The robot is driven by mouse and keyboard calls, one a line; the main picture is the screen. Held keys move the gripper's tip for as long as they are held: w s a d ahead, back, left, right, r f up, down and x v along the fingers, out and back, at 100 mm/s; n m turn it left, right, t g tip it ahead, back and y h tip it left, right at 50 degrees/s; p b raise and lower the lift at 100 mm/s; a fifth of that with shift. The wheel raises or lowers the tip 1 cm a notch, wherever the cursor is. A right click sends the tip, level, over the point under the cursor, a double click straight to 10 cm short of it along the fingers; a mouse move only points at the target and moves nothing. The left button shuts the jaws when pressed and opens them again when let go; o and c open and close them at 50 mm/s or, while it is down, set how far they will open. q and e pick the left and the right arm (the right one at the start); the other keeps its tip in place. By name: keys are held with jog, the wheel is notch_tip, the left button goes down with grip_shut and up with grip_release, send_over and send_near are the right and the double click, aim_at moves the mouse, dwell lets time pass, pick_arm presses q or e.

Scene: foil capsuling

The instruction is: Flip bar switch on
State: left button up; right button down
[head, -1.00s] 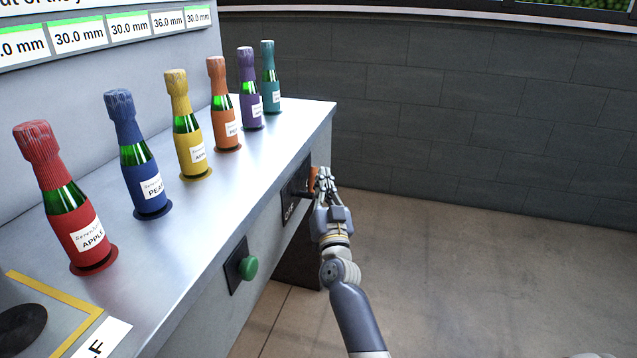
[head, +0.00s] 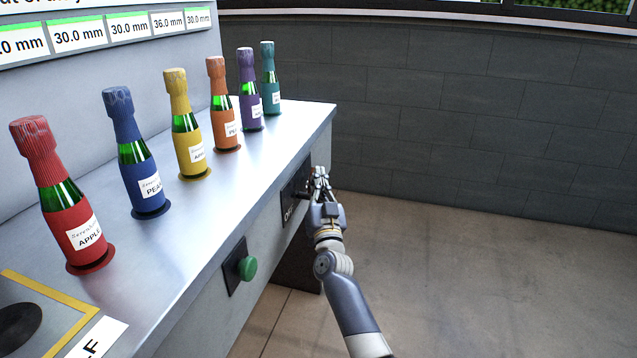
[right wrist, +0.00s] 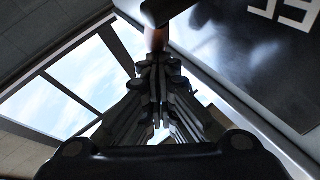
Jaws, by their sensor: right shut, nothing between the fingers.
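The bar switch's dark plate (head: 292,190) is on the front face of the metal bench, with partly readable white lettering. My right gripper (head: 320,172) is at the switch, its fingers shut and empty. In the right wrist view, the shut fingertips (right wrist: 157,62) are right by the orange-brown end of the switch bar (right wrist: 157,38); I cannot tell whether they touch it. White letters show on the dark plate (right wrist: 240,50) there. In the head view, the gripper hides most of the bar. My left gripper is out of view.
A green push button (head: 247,268) sits on a dark plate nearer on the same bench face. Several foil-topped bottles, such as the red one (head: 62,195), stand in a row on the bench top (head: 225,190). The floor (head: 470,290) to the right is clear.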

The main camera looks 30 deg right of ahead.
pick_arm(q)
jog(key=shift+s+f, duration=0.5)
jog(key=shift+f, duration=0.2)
